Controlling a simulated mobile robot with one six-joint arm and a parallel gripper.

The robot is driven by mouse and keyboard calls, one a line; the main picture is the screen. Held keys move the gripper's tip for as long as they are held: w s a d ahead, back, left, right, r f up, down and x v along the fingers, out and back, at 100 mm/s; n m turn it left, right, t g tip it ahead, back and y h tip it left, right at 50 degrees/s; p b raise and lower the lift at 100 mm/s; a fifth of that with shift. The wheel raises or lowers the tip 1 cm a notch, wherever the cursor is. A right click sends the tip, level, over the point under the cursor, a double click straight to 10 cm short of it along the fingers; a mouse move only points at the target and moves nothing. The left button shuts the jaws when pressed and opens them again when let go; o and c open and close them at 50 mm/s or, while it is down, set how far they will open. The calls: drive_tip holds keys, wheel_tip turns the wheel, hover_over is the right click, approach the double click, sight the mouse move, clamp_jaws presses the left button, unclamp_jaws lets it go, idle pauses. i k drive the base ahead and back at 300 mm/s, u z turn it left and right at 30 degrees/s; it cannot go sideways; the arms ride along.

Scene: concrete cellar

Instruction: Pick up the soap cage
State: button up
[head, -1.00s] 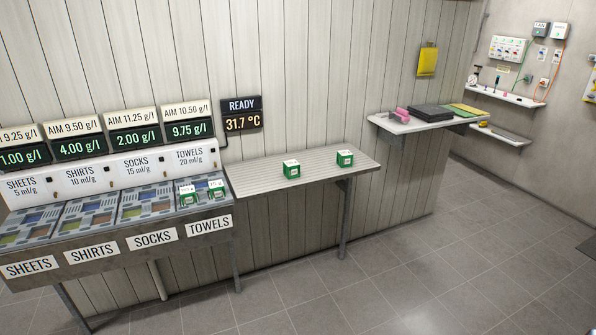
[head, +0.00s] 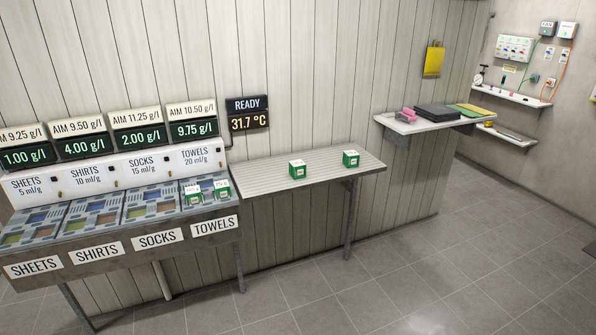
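Small green-and-white cube-shaped blocks are the likeliest soap cages; I cannot tell which one the task means. Two stand apart on the grey slatted shelf: a left cube (head: 297,170) and a right cube (head: 351,159). Two more sit in the TOWELS compartment of the trough: a left cube (head: 193,194) and a right cube (head: 222,188), side by side with small labels on top. The labels are too small to read surely. My gripper is not in view.
The trough (head: 120,243) has SHEETS, SHIRTS, SOCKS and TOWELS sections under displays; TOWELS reads 9.75 against AIM 10.50 g/l. A sign (head: 247,114) reads READY, 31.7 °C. A white shelf (head: 400,126) holds a pink item and dark tray. The tiled floor (head: 400,280) is clear.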

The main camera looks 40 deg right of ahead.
sight(297, 169)
drive_tip(key=u, duration=0.05)
drive_tip(key=i, duration=1)
drive_tip(key=z, duration=0.05)
